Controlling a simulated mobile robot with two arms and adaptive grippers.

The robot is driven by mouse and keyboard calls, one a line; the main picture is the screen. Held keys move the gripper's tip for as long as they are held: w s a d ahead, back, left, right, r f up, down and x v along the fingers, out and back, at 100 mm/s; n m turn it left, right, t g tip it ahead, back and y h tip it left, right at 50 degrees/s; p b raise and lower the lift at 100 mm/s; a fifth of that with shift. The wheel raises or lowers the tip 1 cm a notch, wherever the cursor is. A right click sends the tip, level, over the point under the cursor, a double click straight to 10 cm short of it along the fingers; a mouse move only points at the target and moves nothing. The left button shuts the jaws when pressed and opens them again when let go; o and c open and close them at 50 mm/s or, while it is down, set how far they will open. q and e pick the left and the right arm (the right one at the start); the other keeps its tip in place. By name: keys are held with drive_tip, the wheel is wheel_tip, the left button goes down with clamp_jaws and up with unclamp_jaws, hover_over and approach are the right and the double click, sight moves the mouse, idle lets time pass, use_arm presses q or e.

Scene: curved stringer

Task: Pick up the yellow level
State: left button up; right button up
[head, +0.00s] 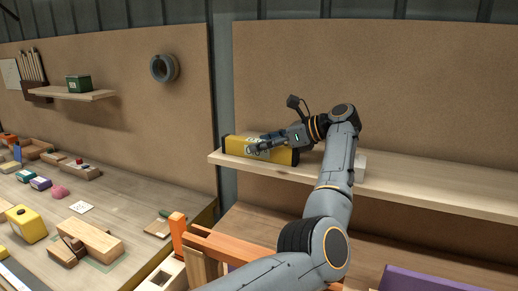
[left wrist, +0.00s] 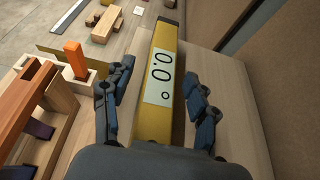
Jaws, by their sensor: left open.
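The yellow level (head: 236,147) is a long yellow bar with dark ends, lying along the left end of the wooden wall shelf. In the left wrist view the level (left wrist: 150,124) carries a pale display reading "0.0°". My left gripper (head: 258,146) is at the level, partly covering its front and display in the head view. In the left wrist view my left gripper (left wrist: 162,104) is open, with its fingers on either side of the level. A gap shows on the right side; whether the left finger touches cannot be told. My right gripper is not in view.
The shelf (head: 430,186) has free room to the right of my arm. Below it are an orange wooden frame (head: 215,243) and a purple object (head: 425,279). A workbench at left holds several blocks and a yellow tape measure (head: 27,224).

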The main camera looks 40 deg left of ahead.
use_arm(q)
clamp_jaws()
drive_tip(key=shift+r, duration=0.1)
